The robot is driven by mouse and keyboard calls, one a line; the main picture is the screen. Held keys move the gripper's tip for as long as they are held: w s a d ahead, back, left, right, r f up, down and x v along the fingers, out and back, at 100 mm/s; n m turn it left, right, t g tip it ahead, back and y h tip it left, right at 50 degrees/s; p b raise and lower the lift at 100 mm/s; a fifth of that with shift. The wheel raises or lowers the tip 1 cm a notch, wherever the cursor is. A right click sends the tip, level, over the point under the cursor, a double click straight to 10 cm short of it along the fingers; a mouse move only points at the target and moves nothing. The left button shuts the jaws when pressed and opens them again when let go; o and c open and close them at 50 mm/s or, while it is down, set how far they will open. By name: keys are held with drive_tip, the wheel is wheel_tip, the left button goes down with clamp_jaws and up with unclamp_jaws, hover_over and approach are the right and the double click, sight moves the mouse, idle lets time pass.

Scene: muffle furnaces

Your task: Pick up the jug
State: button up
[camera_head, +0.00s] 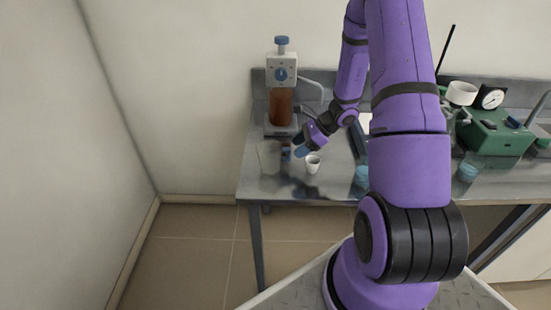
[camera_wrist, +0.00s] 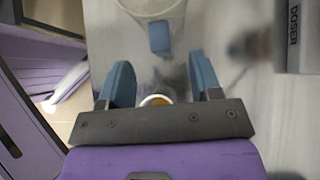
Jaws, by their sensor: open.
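The jug (camera_head: 269,157) is a clear, pale vessel standing upright near the left front of the metal bench. In the wrist view its round rim and body (camera_wrist: 150,8) are partly cut off at the top, with a blue part that looks like its handle (camera_wrist: 159,38) pointing towards my gripper. My gripper (camera_head: 301,149) is just to the right of the jug in the head view. In the wrist view its two blue fingers (camera_wrist: 163,80) are apart, with nothing held between them. The handle lies just beyond the fingertips, roughly in line with the gap.
A small white cup (camera_head: 313,164) stands close to my gripper; its orange inside shows in the wrist view (camera_wrist: 156,100). A dispenser with an amber bottle (camera_head: 281,106) stands behind the jug. A green device (camera_head: 493,137) is at the right. The bench (camera_head: 262,187) ends just left of the jug.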

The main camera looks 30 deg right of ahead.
sight(289, 151)
drive_tip(key=shift+x, duration=2.35)
drive_tip(key=shift+w, duration=0.1)
clamp_jaws()
